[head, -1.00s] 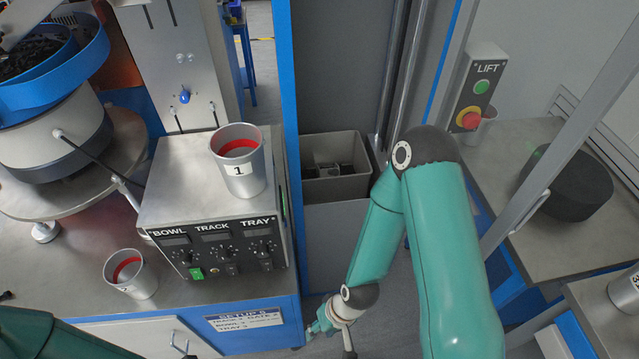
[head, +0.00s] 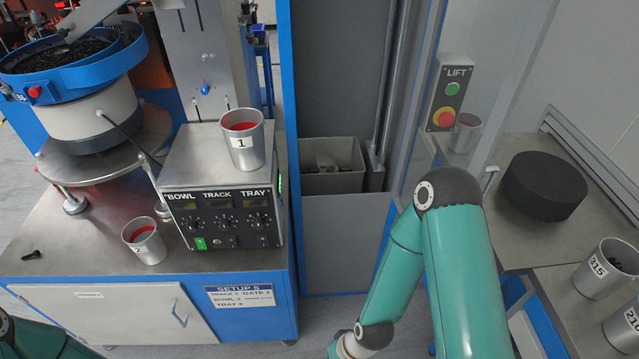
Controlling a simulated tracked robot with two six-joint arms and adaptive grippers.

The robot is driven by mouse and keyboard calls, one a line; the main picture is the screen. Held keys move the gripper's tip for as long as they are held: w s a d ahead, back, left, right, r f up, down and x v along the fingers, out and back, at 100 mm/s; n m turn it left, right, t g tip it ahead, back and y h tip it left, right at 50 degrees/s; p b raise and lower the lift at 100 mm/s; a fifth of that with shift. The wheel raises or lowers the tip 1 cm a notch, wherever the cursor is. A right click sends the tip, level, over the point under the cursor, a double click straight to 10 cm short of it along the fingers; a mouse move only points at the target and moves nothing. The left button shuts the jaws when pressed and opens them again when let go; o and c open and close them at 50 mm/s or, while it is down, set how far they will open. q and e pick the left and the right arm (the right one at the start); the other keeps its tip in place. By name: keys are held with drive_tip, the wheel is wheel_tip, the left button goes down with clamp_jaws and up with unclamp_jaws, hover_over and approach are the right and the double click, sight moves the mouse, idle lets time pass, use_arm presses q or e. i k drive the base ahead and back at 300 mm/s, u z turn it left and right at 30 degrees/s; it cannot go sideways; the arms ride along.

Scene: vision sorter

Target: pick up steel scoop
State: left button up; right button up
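I cannot make out a steel scoop in the head view. My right arm comes down from the lower right, and its wrist runs out of the bottom edge, so my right gripper is out of view. Only a small part of my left arm shows in the bottom left corner, and its gripper is out of view.
At right are a black round block (head: 541,187), more cups (head: 606,270) and the lift panel (head: 446,93).

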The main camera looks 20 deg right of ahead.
sight(330, 169)
drive_tip(key=z, duration=0.2)
drive_tip(key=i, duration=0.85)
drive_tip(key=u, duration=0.1)
